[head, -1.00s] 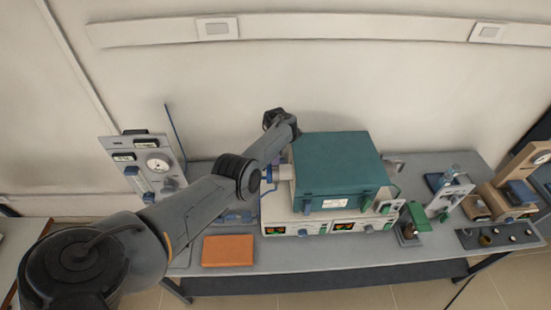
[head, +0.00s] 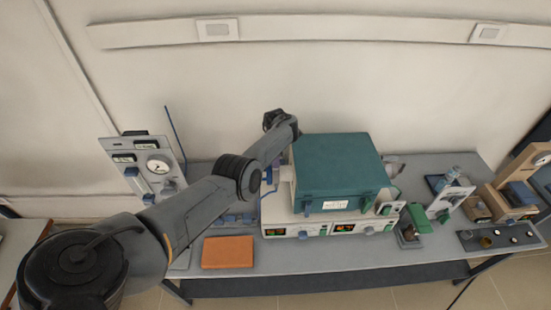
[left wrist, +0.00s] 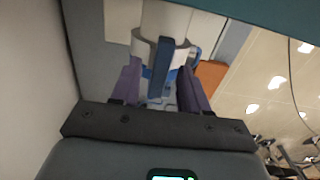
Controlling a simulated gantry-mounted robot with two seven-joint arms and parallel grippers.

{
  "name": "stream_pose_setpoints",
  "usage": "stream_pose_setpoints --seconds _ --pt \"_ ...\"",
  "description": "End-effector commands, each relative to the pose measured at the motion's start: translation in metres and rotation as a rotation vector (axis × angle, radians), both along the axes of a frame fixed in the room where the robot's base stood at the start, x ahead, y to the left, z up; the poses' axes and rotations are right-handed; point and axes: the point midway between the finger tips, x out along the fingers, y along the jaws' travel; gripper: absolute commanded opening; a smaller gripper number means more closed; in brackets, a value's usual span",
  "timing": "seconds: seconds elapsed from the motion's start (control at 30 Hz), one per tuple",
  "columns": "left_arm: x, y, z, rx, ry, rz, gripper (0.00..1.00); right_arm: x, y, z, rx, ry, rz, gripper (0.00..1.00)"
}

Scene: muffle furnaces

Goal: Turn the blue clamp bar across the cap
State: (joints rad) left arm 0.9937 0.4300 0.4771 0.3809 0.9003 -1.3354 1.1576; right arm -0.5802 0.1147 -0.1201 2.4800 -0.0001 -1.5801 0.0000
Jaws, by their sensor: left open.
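The blue clamp bar (left wrist: 160,68) shows in the left wrist view, standing lengthwise in front of a white round cap (left wrist: 143,48). My left gripper (left wrist: 158,72) is open. Its two purple fingers lie on either side of the bar, with a gap visible at each side; contact cannot be told. In the head view the cap end shows as a small pale and blue part (head: 284,173) at the left side of the teal furnace (head: 335,165), partly behind my left arm. The left fingers are hidden there. My right gripper is not in view.
An orange block (head: 228,252) lies on the grey bench (head: 330,257) in front of my left arm. A gauge panel (head: 150,165) stands at the left. Control boxes (head: 330,228) sit under the furnace. A small white stand (head: 447,203) and wooden racks are at the right.

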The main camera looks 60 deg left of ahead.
Motion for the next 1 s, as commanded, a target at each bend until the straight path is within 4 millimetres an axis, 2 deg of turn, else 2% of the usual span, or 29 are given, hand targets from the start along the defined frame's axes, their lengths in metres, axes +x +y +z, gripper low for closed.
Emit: stream_pose_setpoints --seconds 0.27,0.7,0.83,1.0 --pt "0.000 0.000 0.010 0.000 0.000 0.000 0.45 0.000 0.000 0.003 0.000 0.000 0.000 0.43" --pt "0.000 0.001 0.081 0.001 -0.002 0.000 0.45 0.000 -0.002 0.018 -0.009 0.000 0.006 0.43" --pt "0.000 0.000 0.097 0.000 0.000 0.000 0.45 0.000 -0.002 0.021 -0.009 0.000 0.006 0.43" --pt "0.000 0.000 0.106 0.000 0.001 0.000 0.45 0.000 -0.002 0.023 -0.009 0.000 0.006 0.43"
